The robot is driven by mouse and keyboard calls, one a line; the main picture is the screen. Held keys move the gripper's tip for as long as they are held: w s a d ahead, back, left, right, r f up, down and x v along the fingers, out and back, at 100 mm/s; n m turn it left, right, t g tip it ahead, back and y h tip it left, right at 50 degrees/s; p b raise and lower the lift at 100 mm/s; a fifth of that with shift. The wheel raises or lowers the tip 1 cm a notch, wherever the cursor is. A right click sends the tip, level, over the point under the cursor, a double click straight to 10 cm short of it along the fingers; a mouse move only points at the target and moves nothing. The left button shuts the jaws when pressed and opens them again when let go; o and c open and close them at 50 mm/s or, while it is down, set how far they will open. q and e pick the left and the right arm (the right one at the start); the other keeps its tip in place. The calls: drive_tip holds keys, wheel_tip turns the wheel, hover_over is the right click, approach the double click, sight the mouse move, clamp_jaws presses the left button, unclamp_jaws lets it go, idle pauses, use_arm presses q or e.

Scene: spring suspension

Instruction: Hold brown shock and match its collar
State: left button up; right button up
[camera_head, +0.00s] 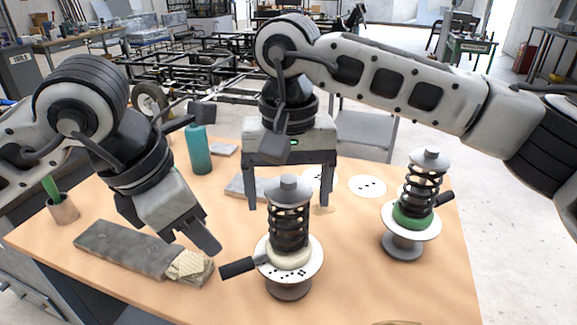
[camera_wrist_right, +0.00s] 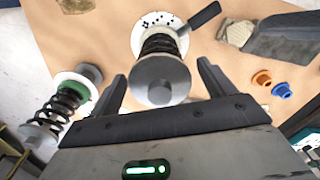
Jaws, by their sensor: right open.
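No clearly brown shock shows. The middle shock (camera_head: 289,229) stands upright on the table, with a black spring, a cream collar (camera_head: 290,257) and a round plate with a black handle. The other shock (camera_head: 424,180) stands at right with a green collar (camera_head: 412,217). My right gripper (camera_head: 291,207) is open and points down behind the middle shock. In the right wrist view the middle shock's grey cap (camera_wrist_right: 158,80) shows between the fingers, not gripped. My left gripper (camera_head: 207,240) is left of the middle shock; its opening is unclear. An orange collar (camera_wrist_right: 262,78) and a blue collar (camera_wrist_right: 283,90) lie on the table.
A grey block (camera_head: 125,248) with a beige pad (camera_head: 190,266) lies at front left. A teal bottle (camera_head: 199,150) and a cup (camera_head: 62,208) stand further back. A white disc (camera_head: 367,186) lies between the shocks. The table's front middle is mostly clear.

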drive_tip(key=shift+f, duration=0.25)
drive_tip(key=c, duration=1.5)
drive_tip(key=o, duration=0.8)
drive_tip(key=c, duration=0.4)
drive_tip(key=shift+r, duration=0.1)
drive_tip(key=shift+c, duration=0.2)
